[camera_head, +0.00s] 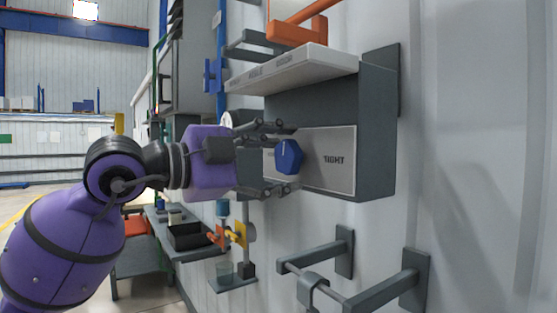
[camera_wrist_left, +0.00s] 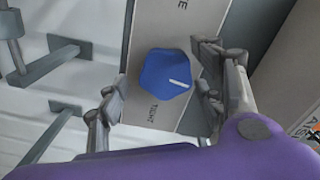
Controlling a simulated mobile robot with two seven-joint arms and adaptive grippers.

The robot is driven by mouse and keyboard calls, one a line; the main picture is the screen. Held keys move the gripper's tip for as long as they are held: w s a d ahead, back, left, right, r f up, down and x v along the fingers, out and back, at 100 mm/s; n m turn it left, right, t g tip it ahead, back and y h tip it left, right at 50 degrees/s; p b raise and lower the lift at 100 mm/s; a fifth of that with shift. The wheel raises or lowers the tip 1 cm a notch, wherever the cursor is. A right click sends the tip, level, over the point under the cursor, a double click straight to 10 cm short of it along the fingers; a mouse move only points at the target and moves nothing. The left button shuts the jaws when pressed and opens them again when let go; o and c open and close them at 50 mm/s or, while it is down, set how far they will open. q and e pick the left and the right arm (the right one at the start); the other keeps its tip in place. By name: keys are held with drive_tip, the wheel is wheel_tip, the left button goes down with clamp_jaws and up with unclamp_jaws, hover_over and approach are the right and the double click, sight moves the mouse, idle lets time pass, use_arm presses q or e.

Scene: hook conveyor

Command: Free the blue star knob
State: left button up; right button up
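The blue star knob (camera_head: 289,157) sits on the light front panel (camera_head: 335,158) of a grey wall box, left of the printed word "TIGHT". A white line marks its face. In the left wrist view the knob (camera_wrist_left: 166,75) lies between the spread fingers, with gaps on both sides. My left gripper (camera_head: 283,158) is open, one finger above and one below the knob at its left side in the head view. The fingers do not appear to touch it. My right gripper is not in view.
Grey wall brackets with a bar (camera_head: 345,253) stand below. The wall at right is bare.

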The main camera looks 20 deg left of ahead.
use_arm(q)
drive_tip(key=shift+r, duration=0.1)
drive_tip(key=shift+a, duration=0.1)
drive_tip(key=shift+s+a, duration=0.1)
drive_tip(key=shift+s, duration=0.05)
drive_tip(key=v, duration=1.1)
drive_tip(key=shift+s+a, duration=0.2)
drive_tip(key=shift+s, duration=0.05)
